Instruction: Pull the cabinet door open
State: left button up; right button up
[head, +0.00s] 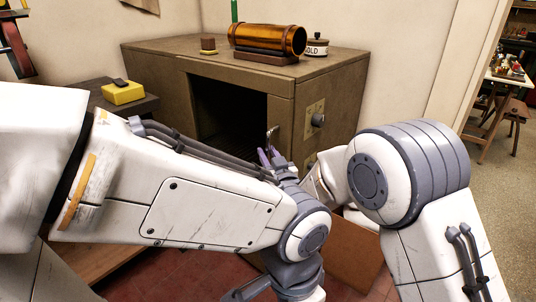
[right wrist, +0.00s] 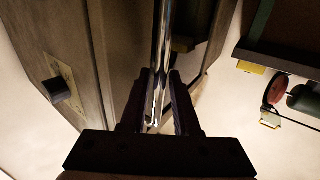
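The brown cabinet (head: 150,80) stands in the middle of the head view. Its front has a large dark area (head: 228,110), and I cannot tell whether this is a window or an opening. A chrome bar handle (head: 272,136) stands at the right side of the dark area. It runs upright through the right wrist view (right wrist: 161,60). My right gripper (right wrist: 161,85) has one finger on each side of the bar, close against it. In the head view its purple fingers (head: 268,157) show beyond my left arm.
On the cabinet top stand a brass cylinder (head: 267,38), a lettered pot (head: 315,46) and a small brown block (head: 208,46). A black knob (head: 318,120) sticks out of the cabinet's right side. A yellow box (head: 123,93) lies on a dark side table at left.

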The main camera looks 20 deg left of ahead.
grip_shut()
dwell(1.4)
